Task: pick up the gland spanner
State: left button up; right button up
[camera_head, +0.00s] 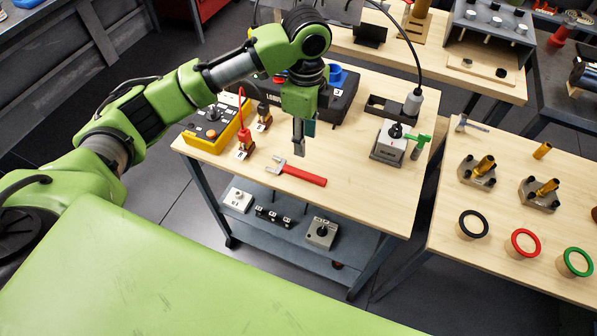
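The gland spanner (303,174), with a red handle and a grey open jaw, lies flat on the wooden cart top near its front edge. Its jaw points left and its handle points right. My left gripper (299,150) points down just above and behind the spanner in the picture, apart from it as far as I can see. Its fingers are seen nearly edge-on, so their opening is unclear. Nothing shows between them. My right gripper is not in view.
A yellow meter box (214,124) and red-topped plug (243,143) stand left of the spanner. A dark case (343,103) lies behind my gripper. A grey box (389,142) stands at right. The cart top right of the spanner is clear.

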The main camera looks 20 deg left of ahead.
pick_arm(q)
jog(key=p, duration=0.2)
send_over(304, 173)
jog(key=f, duration=0.7)
jog(key=shift+a+f, duration=0.2)
jog(key=shift+f, duration=0.1)
jog(key=f, duration=0.1)
jog(key=f+p, duration=0.1)
jog(key=f, duration=0.2)
jog(key=shift+s+d+f, duration=0.1)
jog(key=shift+d+f, duration=0.15)
jog(key=shift+f, duration=0.55)
grip_shut()
